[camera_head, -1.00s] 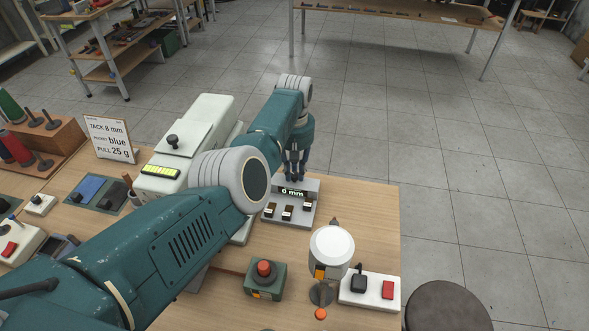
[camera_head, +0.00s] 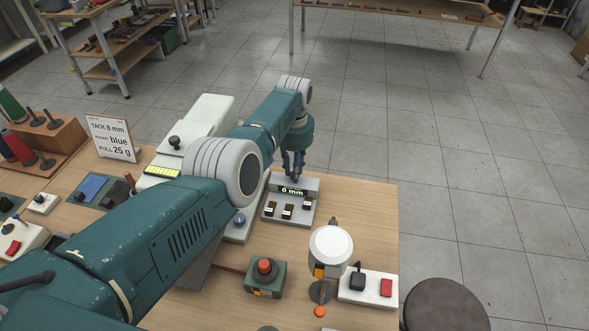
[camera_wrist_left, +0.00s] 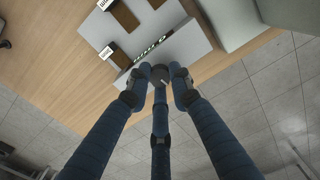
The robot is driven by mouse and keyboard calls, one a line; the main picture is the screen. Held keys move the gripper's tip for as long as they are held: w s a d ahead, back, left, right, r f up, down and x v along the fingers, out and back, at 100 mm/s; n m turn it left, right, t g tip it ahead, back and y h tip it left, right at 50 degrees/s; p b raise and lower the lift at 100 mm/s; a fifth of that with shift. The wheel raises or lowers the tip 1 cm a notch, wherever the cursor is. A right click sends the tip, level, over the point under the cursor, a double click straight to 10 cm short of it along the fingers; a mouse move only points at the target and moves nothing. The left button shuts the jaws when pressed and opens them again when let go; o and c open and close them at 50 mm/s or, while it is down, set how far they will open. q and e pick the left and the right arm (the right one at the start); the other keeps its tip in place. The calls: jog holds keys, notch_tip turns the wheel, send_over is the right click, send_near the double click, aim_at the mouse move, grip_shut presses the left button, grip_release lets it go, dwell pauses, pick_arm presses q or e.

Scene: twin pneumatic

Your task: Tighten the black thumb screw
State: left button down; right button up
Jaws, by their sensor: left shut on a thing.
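The black thumb screw (camera_wrist_left: 160,74) shows as a dark round head at the back edge of a grey block (camera_head: 305,207) with a lit display that appears to read 6 mm. My left gripper (camera_head: 297,176) points down at the rear of this block. In the left wrist view its three blue fingers (camera_wrist_left: 160,84) close around the screw head and are shut on it. In the head view the fingers mostly hide the screw. My right gripper is in neither view.
A white machine (camera_head: 205,120) stands left of the block. A red-button box (camera_head: 265,278), a white round-headed device (camera_head: 331,246) and a switch box (camera_head: 369,286) stand in front. The table (camera_head: 360,210) is bare right of the block.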

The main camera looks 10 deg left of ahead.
pick_arm(q)
jog(key=shift+m, duration=0.9)
jog(key=c, duration=1.5)
grip_release()
jog(key=shift+c, duration=0.2)
jog(key=shift+r, duration=0.15)
notch_tip(320, 180, up, 12)
